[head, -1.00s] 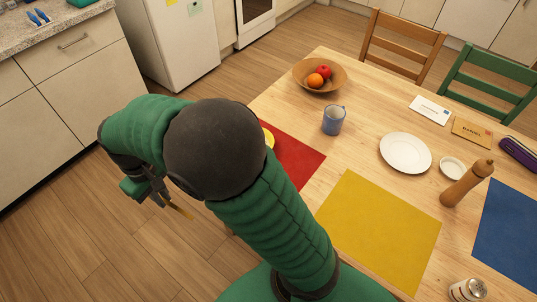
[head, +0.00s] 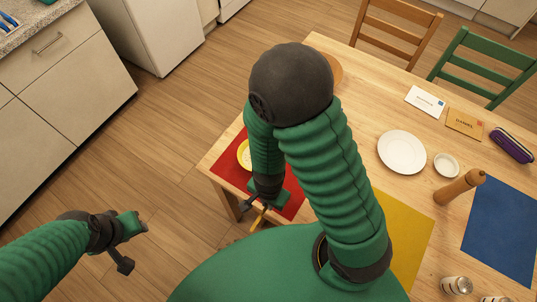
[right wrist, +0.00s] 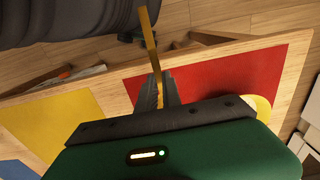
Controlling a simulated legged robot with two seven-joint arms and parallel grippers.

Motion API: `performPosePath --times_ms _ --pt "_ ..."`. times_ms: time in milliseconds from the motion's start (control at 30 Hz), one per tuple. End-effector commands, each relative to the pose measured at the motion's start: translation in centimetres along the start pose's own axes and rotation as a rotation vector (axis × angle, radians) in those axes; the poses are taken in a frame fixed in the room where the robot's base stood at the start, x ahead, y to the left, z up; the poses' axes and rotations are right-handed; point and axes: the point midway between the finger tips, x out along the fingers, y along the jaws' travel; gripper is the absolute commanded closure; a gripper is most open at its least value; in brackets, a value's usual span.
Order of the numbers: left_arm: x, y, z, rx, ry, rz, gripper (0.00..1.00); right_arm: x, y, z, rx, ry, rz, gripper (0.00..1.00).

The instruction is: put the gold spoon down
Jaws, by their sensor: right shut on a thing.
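My right gripper (head: 264,207) is shut on the gold spoon (head: 258,219), by the near edge of the red placemat (head: 228,168). In the right wrist view the gold spoon (right wrist: 149,40) sticks out from between the fingers (right wrist: 160,88), with the red placemat (right wrist: 225,80) behind them. I cannot tell whether the spoon touches the mat or table. Part of it is hidden by the gripper. My left gripper (head: 127,243) is over the floor at the lower left, away from the table. Its jaw opening is unclear.
A yellow dish (head: 243,154) lies on the red mat. The wooden table (head: 375,105) also holds a yellow mat (head: 408,235), white plate (head: 402,152), small white dish (head: 446,164), pepper mill (head: 458,188) and blue mat (head: 505,230). My right arm hides the table's middle.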

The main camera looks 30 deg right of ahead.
Motion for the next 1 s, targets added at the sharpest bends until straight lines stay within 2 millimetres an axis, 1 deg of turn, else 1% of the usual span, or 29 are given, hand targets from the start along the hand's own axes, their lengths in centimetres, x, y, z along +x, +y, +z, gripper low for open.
performPosePath --times_ms 67,133,300,400,500,567,667,700,800,833,900,1000 --pt "0.6 0.0 0.1 0.000 0.000 0.000 0.64 0.5 0.1 -1.2 0.012 0.001 -0.001 1.00" --pt "1.4 0.0 0.3 0.000 0.000 0.000 0.64 0.9 0.3 -3.1 0.015 0.002 -0.002 1.00" --pt "1.3 0.0 0.3 0.000 0.000 0.000 0.64 1.1 1.2 -8.6 0.014 0.001 0.001 1.00" --pt "1.3 0.0 0.3 0.000 0.000 0.000 0.64 1.3 1.6 -11.6 0.010 0.000 0.000 1.00" --pt "1.2 0.0 0.3 0.000 0.000 0.000 0.64 1.4 2.0 -13.6 0.007 0.000 0.000 1.00" --pt "1.2 0.0 0.2 0.000 0.000 0.000 0.64 1.5 2.1 -14.2 0.005 -0.001 0.000 1.00" --pt "1.1 0.0 0.2 0.000 0.000 0.000 0.64 1.6 2.4 -15.7 0.006 0.000 0.001 1.00" --pt "1.5 0.0 0.3 0.000 0.001 0.000 0.64 2.5 2.4 -15.9 0.003 -0.003 0.002 1.00" --pt "2.1 0.0 0.5 0.000 0.000 0.000 0.64 4.6 2.4 -15.7 0.003 -0.005 0.003 1.00" --pt "2.1 0.0 0.5 0.000 0.000 0.000 0.64 4.9 2.4 -15.8 0.003 -0.004 0.002 1.00" --pt "2.1 0.0 0.5 0.000 0.000 0.000 0.64 5.3 2.3 -15.8 0.003 -0.003 0.001 1.00" --pt "2.0 0.0 0.5 0.000 0.000 0.000 0.64 5.2 2.3 -15.8 0.002 -0.001 0.000 1.00"
